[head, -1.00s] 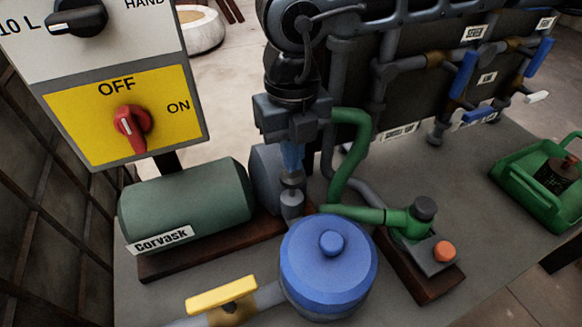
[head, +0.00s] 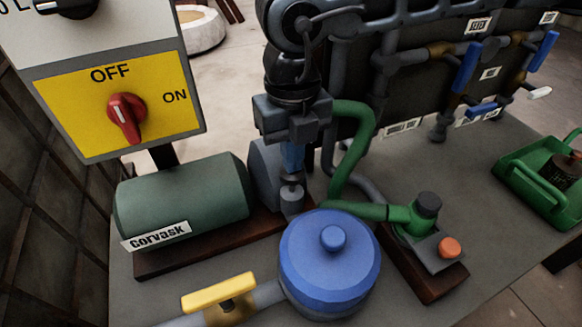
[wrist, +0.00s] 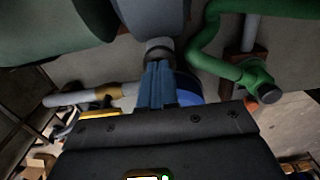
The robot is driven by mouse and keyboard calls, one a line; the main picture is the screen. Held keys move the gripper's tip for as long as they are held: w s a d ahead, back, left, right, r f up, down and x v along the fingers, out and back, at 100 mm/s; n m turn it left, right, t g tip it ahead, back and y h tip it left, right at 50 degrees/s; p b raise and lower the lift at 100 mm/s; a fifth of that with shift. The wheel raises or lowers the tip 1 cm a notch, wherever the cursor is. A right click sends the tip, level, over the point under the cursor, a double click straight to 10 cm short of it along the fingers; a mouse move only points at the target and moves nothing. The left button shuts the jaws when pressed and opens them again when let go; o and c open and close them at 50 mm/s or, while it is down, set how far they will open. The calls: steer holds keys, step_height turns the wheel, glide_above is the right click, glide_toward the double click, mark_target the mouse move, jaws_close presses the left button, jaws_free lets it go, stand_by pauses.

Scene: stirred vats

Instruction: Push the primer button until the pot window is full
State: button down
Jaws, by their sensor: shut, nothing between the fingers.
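My gripper (head: 292,168) is shut and empty, its blue fingers pointing down just above a short grey upright fitting (head: 291,196) between the motor and the pot. In the wrist view the fingertips (wrist: 159,66) overlap the grey fitting (wrist: 158,48); I cannot tell whether they touch. The blue pot (head: 328,270) with a round lid knob stands in front of the fitting. No pot window can be made out. An orange button (head: 449,248) sits on a small plate beside the green hand pump (head: 418,222), right of the pot and away from my gripper.
A green motor (head: 185,198) labelled Corvask lies left of the fitting. A yellow-handled valve (head: 219,293) is at the front. The switch panel (head: 72,115) stands at left. Green hose (head: 352,150) and pipework crowd the right of my gripper. A green tray (head: 520,190) is far right.

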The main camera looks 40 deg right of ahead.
steer(key=shift+f+b, duration=0.9)
steer(key=shift+f, duration=0.15)
steer(key=shift+r+p, duration=0.65)
steer(key=shift+r, duration=1.5)
step_height(320, 180, up, 6)
steer(key=shift+p, duration=1.25)
